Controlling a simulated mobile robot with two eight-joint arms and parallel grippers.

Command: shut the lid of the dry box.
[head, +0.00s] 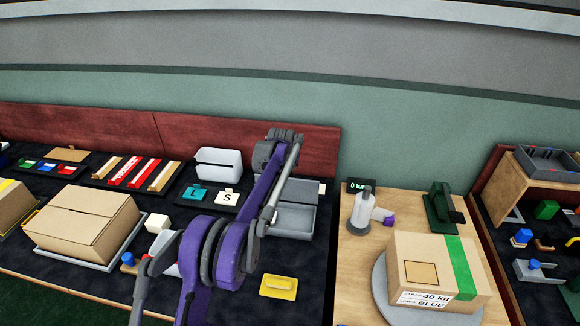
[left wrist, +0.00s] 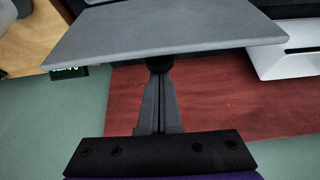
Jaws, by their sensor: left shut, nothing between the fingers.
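The dry box (head: 293,221) is a grey box on the dark mat, partly hidden behind my left arm in the head view. Its grey lid (head: 301,191) shows raised at the back of the box. In the left wrist view a flat grey panel, which looks like the lid (left wrist: 165,38), spans the top. My left gripper (left wrist: 159,68) is shut and empty, with its fingertips at the panel's near edge. I cannot tell whether they touch it. In the head view the fingers are hidden behind my arm. My right gripper is not in view.
A white bin (head: 218,163) stands left of the box. A teal block (head: 194,193) and a card marked S (head: 227,199) lie below it. A yellow tray (head: 279,287) lies in front. A red-brown board (head: 230,130) runs behind. A cardboard box (head: 436,270) stands at right.

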